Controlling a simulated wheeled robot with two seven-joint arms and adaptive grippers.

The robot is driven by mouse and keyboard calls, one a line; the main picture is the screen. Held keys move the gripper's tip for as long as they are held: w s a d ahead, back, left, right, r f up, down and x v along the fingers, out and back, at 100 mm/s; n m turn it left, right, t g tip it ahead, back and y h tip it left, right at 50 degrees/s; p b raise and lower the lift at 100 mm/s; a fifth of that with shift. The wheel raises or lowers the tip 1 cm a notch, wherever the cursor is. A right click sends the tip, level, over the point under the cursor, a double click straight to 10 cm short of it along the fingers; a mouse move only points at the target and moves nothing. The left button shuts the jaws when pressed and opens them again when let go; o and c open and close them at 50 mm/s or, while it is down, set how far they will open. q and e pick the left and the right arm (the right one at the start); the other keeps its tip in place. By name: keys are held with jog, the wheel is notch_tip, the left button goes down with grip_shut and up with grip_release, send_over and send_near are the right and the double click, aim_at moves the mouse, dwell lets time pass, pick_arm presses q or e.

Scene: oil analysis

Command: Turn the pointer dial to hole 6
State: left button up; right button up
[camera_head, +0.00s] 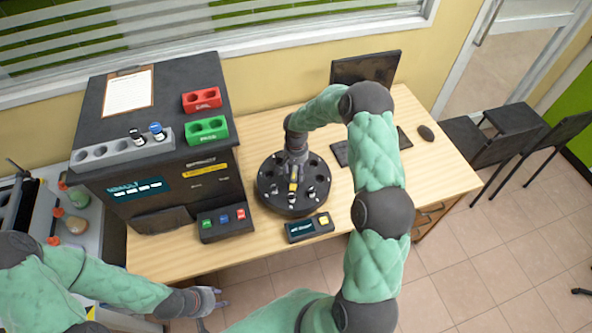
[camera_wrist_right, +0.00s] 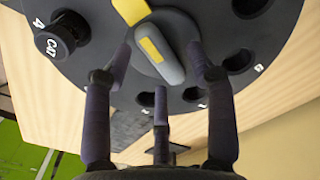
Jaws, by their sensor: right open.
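The round black dial (camera_head: 268,178) with holes around its rim stands on the wooden table. Its grey pointer (camera_wrist_right: 158,55) with a yellow stripe lies between the spread fingers of my right gripper (camera_wrist_right: 160,60), which is open. In the head view my right gripper (camera_head: 296,160) reaches down over the dial's middle and partly hides it. A black-capped vial marked CAT (camera_wrist_right: 60,38) sits at the hole numbered 4. Several holes on the other side look empty; their numbers are hard to read. My left gripper (camera_head: 212,305) is open and empty, low in front of the table.
A black analyser (camera_head: 200,180) with a grey vial rack (camera_head: 95,153), red block (camera_head: 203,99) and green block (camera_head: 207,130) stands left of the dial. A button panel (camera_head: 226,222) and small display box (camera_head: 308,227) are near the front edge. A monitor (camera_head: 366,68) stands behind.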

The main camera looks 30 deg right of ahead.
jog(key=shift+f, duration=0.35)
grip_shut()
